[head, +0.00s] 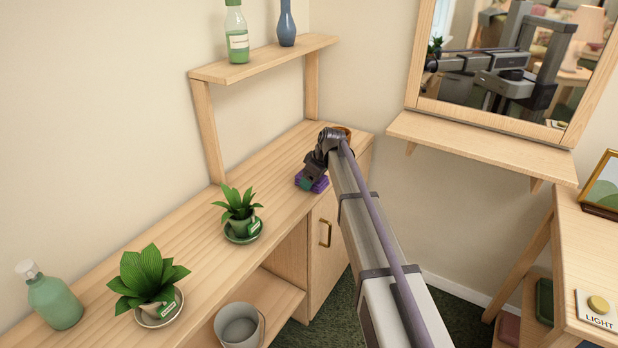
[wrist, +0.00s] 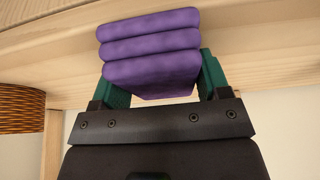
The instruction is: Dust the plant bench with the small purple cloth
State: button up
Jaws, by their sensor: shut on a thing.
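The small purple cloth (wrist: 150,48) is folded in layers, and my gripper (wrist: 155,85) is shut on it with its green fingers at either side. In the head view the cloth (head: 313,182) is at the far part of the plant bench (head: 180,216), on or just above the wooden top; I cannot tell if it touches. My gripper (head: 308,181) points down there, partly hidden by my arm. Two potted plants stand on the bench: a nearer broad-leaved one (head: 148,275) and a farther one (head: 238,207), both on saucers.
An orange-brown woven item (wrist: 20,108) is close to my gripper. A raised shelf (head: 265,62) holds a green bottle (head: 237,35) and a blue vase (head: 286,25). A mirror ledge (head: 480,145) juts out at right.

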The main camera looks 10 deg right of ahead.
notch_tip(320, 180, up, 6)
jog(key=p, duration=0.6)
notch_tip(320, 180, up, 3)
jog(key=p, duration=0.3)
jog(key=shift+r, duration=0.1)
